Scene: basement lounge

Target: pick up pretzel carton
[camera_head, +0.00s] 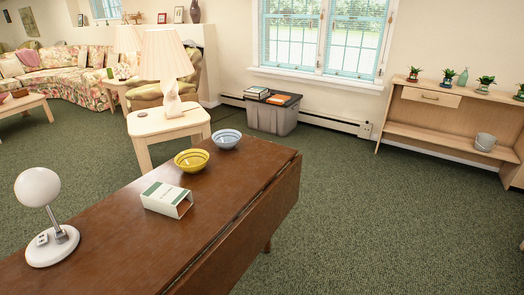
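A small white and green carton (167,199) lies on the brown wooden table (218,215), left of the table's middle. It looks like the pretzel carton, but its print is too small to read. Its near right end looks hollow or recessed. It lies apart from the other things on the table. My gripper is not in view.
A yellow bowl (191,160) and a blue-grey bowl (226,139) stand behind the carton. A globe lamp (38,190) stands at the table's left. The tabletop right of the carton is bare. Green carpet (380,230) is open to the right, before a wooden shelf (440,137).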

